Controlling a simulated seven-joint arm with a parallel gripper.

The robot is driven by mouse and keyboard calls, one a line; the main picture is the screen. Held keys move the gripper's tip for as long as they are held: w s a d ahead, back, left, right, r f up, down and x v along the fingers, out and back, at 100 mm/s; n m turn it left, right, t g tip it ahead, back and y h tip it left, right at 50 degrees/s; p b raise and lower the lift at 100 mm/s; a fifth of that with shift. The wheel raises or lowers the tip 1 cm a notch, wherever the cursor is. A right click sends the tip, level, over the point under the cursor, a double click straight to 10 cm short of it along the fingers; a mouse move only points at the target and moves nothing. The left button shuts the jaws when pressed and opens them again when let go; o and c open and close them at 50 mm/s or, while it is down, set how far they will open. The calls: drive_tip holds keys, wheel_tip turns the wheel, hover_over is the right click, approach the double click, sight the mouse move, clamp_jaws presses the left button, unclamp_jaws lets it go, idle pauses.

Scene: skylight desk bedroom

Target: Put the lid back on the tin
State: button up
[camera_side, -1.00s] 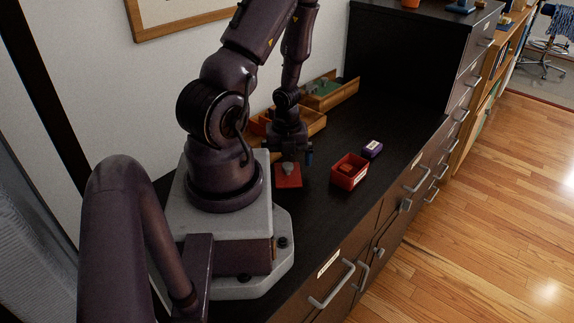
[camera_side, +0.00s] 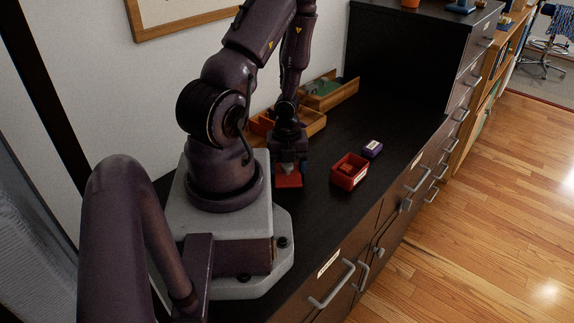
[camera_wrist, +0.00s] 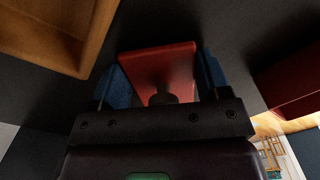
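The lid is a flat red plate (camera_side: 289,181) with a grey knob on top, lying on the dark cabinet top in front of my base. My gripper (camera_side: 290,172) is over it, pointing down, with blue fingers. In the wrist view the lid (camera_wrist: 160,62) shows between the two spread fingers (camera_wrist: 163,85), and its dark knob (camera_wrist: 163,97) stands clear of both. The fingers look open and hold nothing. The tin is an open red box (camera_side: 350,183) with a pale label, to the right of the lid. A reddish item (camera_side: 347,169) sits inside it.
A purple block (camera_side: 372,149) with a pale label lies just behind the tin. A wooden tray (camera_side: 312,126) with orange-red contents and another wooden tray (camera_side: 345,94) stand near the wall. The cabinet top right of the trays is mostly clear. Its front edge runs beyond the tin.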

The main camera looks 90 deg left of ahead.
drive_tip(key=shift+c, duration=0.8)
drive_tip(key=shift+t+y, duration=0.5)
drive_tip(key=w+r, duration=0.1)
drive_tip(key=w, duration=0.2)
drive_tip(key=w+r, duration=0.1)
drive_tip(key=w, duration=0.1)
drive_tip(key=shift+w+a+r, duration=0.2)
drive_tip(key=shift+a+r, duration=0.15)
drive_tip(key=shift+a, duration=0.05)
drive_tip(key=w+r+n, duration=0.1)
drive_tip(key=n, duration=0.1)
drive_tip(key=w+r+n, duration=0.1)
drive_tip(key=w, duration=0.1)
drive_tip(key=w+r+n+y, duration=0.1)
drive_tip(key=w+n, duration=0.1)
drive_tip(key=shift+a+r+n, duration=0.3)
drive_tip(key=shift+a+r, duration=0.05)
drive_tip(key=w+d+r+n+h, duration=0.1)
drive_tip(key=d+r+n, duration=0.1)
drive_tip(key=n, duration=0.8)
drive_tip(key=w+d+r+n+g+h, duration=0.1)
drive_tip(key=w+d+r+n, duration=0.1)
drive_tip(key=n, duration=0.9)
drive_tip(key=shift+w+d+r, duration=0.25)
drive_tip(key=shift+d+r, duration=0.3)
drive_tip(key=shift+d, duration=0.55)
drive_tip(key=shift+f, duration=2.9)
drive_tip(key=shift+w+a, duration=0.1)
drive_tip(key=shift+w, duration=0.15)
